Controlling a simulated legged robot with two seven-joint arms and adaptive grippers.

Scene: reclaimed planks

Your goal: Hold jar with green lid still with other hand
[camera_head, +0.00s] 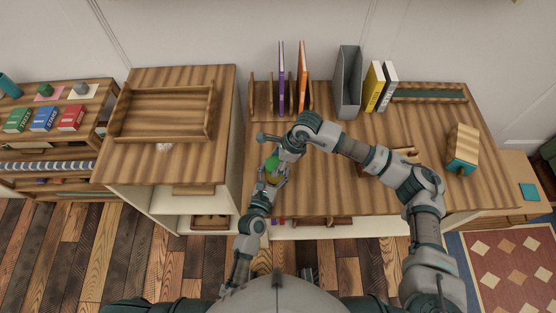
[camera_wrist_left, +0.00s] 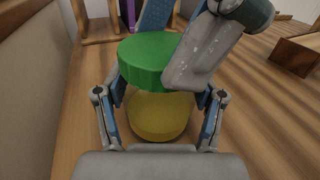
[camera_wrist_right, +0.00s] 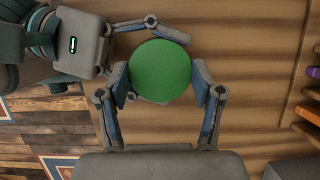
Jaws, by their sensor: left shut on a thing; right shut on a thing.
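The jar has a yellow body (camera_wrist_left: 160,116) and a round green lid (camera_wrist_left: 143,58), and stands near the left end of the desk. My left gripper (camera_head: 268,181) has its fingers on both sides of the yellow body, low on the jar, and is shut on it. My right gripper (camera_head: 281,160) comes in from above and is shut on the green lid, which shows from the top between its fingers in the right wrist view (camera_wrist_right: 160,70). In the head view the grippers hide much of the jar. I cannot tell whether the lid sits tight on the body.
A wooden block with teal (camera_head: 461,148) stands at the right. A cabinet with an empty tray (camera_head: 163,112) stands to the left.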

